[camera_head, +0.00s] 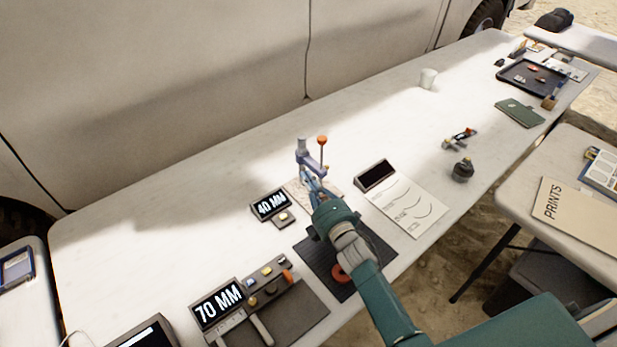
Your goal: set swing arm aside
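The swing arm (311,162) is a small blue-grey lever with an orange ball knob at its right end. It joins an upright grey post (302,146) above a pale speckled plate in the middle of the table. My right gripper (312,183) reaches in from the lower right and is directly in front of the swing arm. Its fingers overlap the lever's lower part in the picture. I cannot tell whether they touch it or how far apart they are. My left gripper is not in view.
A "40 MM" display (270,204) stands just left of the post, and a "70 MM" display (217,303) nearer the front. A dark mat (376,254) lies under my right arm. A white sheet (412,209) lies to the right. The table's far middle is largely clear.

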